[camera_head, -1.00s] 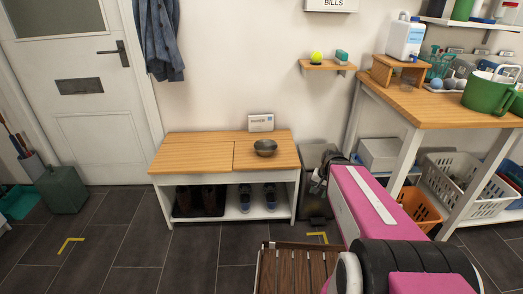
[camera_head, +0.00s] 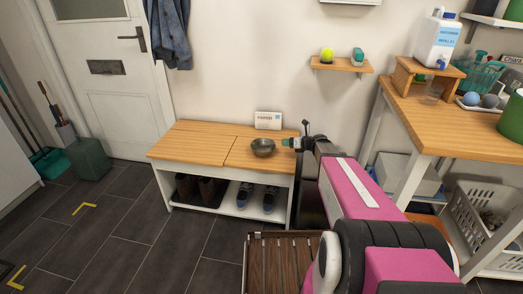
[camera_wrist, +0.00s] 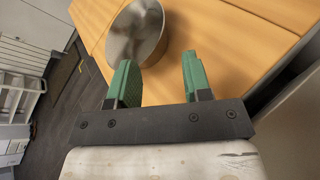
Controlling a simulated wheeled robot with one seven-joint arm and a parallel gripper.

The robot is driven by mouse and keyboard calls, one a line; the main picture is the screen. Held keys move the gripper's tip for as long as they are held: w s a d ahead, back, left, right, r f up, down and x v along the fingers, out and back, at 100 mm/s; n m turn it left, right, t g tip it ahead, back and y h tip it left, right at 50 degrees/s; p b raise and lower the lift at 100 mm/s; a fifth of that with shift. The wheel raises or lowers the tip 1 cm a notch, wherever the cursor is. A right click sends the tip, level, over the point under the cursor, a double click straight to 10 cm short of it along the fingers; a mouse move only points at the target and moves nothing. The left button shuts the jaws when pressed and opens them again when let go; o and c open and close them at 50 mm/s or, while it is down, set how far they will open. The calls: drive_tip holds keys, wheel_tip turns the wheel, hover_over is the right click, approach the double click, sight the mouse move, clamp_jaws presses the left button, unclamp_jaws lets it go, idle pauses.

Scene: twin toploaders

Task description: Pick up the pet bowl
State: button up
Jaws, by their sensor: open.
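The pet bowl (camera_head: 263,147) is a dark metal bowl resting upright on the right part of the wooden bench top (camera_head: 196,141). In the wrist view the bowl (camera_wrist: 134,34) is a shiny round shape at the top, just beyond the left finger. My gripper (camera_head: 290,143) is just to the right of the bowl in the head view. In the wrist view my gripper (camera_wrist: 157,78) has its two green fingers apart with nothing between them but bench top. The left finger overlaps the bowl's edge in that view; I cannot tell whether they touch.
Shoes (camera_head: 243,194) sit on the shelf under the bench. A slatted wooden piece (camera_head: 283,262) is in front. A wooden worktable (camera_head: 440,118) stands at the right. The bench top's left part is clear.

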sight(267, 141)
drive_tip(key=x, duration=1)
drive_tip(key=shift+w+a, duration=0.15)
drive_tip(key=shift+a, duration=0.05)
drive_tip(key=shift+r, duration=0.1)
clamp_jaws()
